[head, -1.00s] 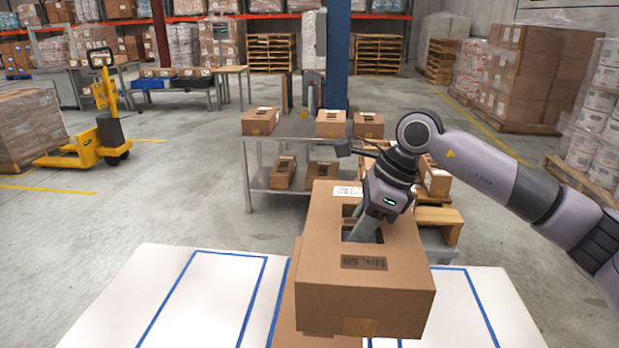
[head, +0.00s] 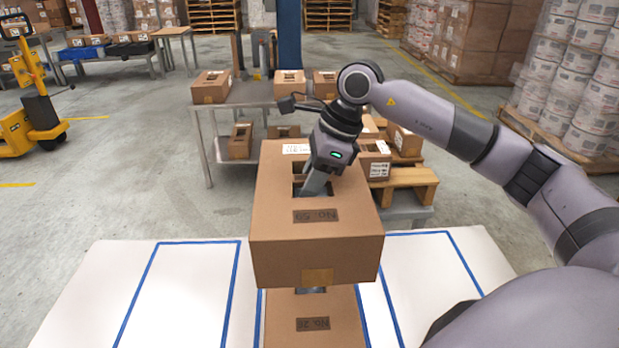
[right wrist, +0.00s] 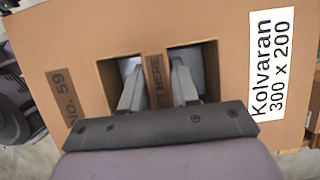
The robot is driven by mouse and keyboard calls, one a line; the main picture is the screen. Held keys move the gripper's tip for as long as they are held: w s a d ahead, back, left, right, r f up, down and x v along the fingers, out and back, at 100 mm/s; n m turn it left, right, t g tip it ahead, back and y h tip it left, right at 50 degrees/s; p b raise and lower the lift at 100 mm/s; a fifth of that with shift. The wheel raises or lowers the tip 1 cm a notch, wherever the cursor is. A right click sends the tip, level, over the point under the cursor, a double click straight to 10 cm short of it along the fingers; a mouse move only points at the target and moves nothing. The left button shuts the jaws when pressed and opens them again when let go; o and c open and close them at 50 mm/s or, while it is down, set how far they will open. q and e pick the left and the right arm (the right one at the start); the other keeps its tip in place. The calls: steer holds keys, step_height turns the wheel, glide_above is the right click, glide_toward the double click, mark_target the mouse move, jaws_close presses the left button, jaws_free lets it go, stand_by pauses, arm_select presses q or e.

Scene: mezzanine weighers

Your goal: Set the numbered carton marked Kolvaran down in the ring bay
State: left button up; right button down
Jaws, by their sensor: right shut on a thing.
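The Kolvaran carton (head: 316,262) is a brown box marked No. 59, with two hand slots in its top. The right wrist view shows its white label, "Kolvaran 300 x 200" (right wrist: 270,70). My right gripper (head: 312,188) is shut on the strip between the slots, with one finger in each slot (right wrist: 158,82). The carton looks level above the white table (head: 75,300). Blue tape outlines a left bay (head: 185,290) and a right bay (head: 425,275), both bare where seen. No ring mark shows; I cannot tell which bay is the ring bay. My left gripper is out of view.
Another carton, No. 26 (head: 340,332), lies on the table's middle, partly hidden under the held one; the gap between them is unclear. Behind, a grey bench (head: 250,95) carries several cartons.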

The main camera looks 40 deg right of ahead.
steer(key=shift+f, duration=0.5)
steer(key=shift+w, duration=0.1)
steer(key=shift+f+b, duration=0.1)
steer(key=shift+b, duration=0.25)
steer(key=shift+f+b, duration=0.35)
steer(key=shift+f, duration=0.15)
steer(key=shift+w+a+f, duration=0.1)
steer(key=shift+f, duration=0.2)
steer(key=shift+f+b, duration=0.15)
steer(key=shift+b, duration=0.2)
